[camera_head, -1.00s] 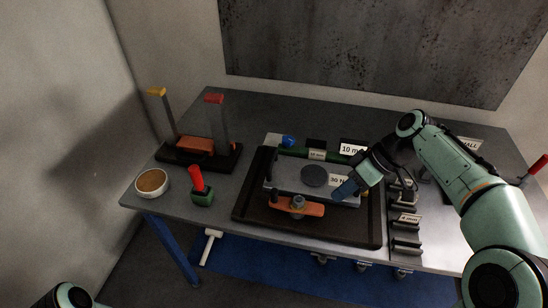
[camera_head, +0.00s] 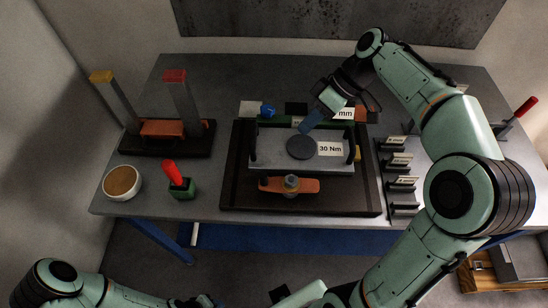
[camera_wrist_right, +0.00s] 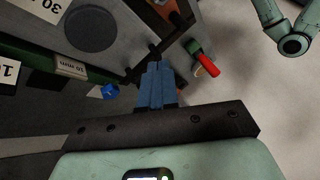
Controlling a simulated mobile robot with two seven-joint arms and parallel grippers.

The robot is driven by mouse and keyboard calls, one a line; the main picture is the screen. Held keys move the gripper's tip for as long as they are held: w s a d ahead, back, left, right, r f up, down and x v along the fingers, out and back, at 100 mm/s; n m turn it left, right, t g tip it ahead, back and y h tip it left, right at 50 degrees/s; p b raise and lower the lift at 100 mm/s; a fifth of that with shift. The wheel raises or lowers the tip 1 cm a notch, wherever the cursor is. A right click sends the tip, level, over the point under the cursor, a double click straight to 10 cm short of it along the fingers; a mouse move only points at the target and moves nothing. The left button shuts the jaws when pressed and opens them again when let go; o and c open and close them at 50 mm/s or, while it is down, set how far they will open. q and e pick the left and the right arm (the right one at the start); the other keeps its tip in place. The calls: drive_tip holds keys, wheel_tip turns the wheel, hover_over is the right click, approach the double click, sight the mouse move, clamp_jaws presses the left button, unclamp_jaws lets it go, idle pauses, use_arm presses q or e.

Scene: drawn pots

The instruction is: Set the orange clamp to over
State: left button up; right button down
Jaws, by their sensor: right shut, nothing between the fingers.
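The orange clamp (camera_head: 308,186) is a flat bar with a grey knob (camera_head: 291,181) at its middle. It lies left to right along the front of the grey plate (camera_head: 268,150) in the dark tray (camera_head: 235,190). My right gripper (camera_head: 310,123) is shut and empty, with blue fingers over the back part of the plate, apart from the clamp. The right wrist view shows its fingers (camera_wrist_right: 155,88) together with nothing between them.
A dark disc (camera_head: 300,147) and a "30 Nm" label (camera_head: 331,149) are on the plate. A red-handled green block (camera_head: 180,187) and a cork-topped bowl (camera_head: 122,182) stand left. Black-based posts (camera_head: 185,105) are behind them. Labelled black holders (camera_head: 398,161) line the right side.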

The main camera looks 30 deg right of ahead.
drive_tip(key=x, duration=1)
drive_tip(key=shift+b, duration=0.35)
use_arm(q)
drive_tip(key=shift+s+f, duration=0.15)
drive_tip(key=shift+f, duration=0.2)
use_arm(e)
drive_tip(key=shift+s+a+f, duration=0.1)
drive_tip(key=shift+s+a, duration=0.15)
drive_tip(key=shift+a, duration=0.35)
drive_tip(key=shift+s+a+f, duration=0.15)
drive_tip(key=shift+s+a, duration=0.1)
drive_tip(key=shift+a, duration=0.35)
drive_tip(key=shift+s+a+f, duration=0.1)
drive_tip(key=shift+s+a, duration=0.15)
drive_tip(key=shift+a, duration=0.35)
